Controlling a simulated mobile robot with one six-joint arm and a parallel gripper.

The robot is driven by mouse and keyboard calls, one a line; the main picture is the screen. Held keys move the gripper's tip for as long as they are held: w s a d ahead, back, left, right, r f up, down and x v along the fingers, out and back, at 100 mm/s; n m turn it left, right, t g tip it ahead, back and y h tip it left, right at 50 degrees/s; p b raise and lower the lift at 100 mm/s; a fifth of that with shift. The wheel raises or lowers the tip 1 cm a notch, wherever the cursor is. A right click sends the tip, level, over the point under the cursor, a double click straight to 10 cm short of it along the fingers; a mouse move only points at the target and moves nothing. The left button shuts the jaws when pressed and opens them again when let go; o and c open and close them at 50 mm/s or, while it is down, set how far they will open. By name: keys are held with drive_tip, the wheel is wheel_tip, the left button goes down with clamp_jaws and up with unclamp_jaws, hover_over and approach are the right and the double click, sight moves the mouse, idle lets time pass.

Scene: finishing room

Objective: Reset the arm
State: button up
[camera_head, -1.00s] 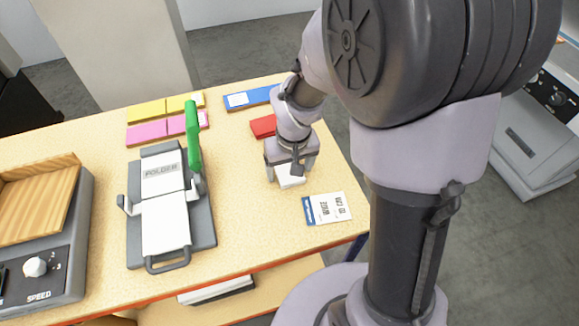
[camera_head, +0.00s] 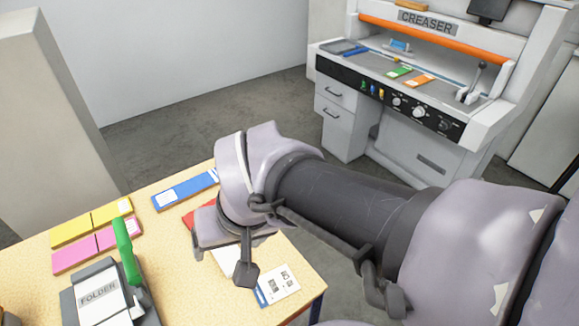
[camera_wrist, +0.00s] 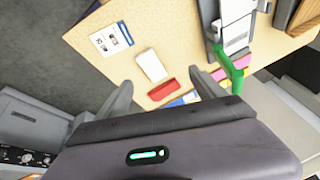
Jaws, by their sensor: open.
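My gripper (camera_wrist: 160,79) is open, with its two fingers apart and nothing held between them in the wrist view. It is above the table (camera_wrist: 115,65). In the head view my arm reaches in from the right, and my wrist hides most of the red block (camera_head: 192,218) and the white block.
A blue-and-white card (camera_head: 278,285) lies near the table's right edge. The folder (camera_head: 100,298) with a green lever, yellow and pink strips (camera_head: 90,228) and a blue strip (camera_head: 184,189) are also on the table. A creaser machine (camera_head: 340,130) stands across open floor.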

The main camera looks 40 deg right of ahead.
drive_tip(key=shift+m+t+y, duration=0.4)
drive_tip(key=shift+m+t, duration=0.3)
drive_tip(key=s, duration=0.1)
drive_tip(key=s+a+r, duration=0.1)
drive_tip(key=s, duration=0.1)
drive_tip(key=s+r, duration=0.1)
drive_tip(key=s, duration=0.1)
drive_tip(key=shift+a+r, duration=0.1)
drive_tip(key=shift+a, duration=0.2)
wheel_tip(320, 180, down, 5)
drive_tip(key=b, duration=0.5)
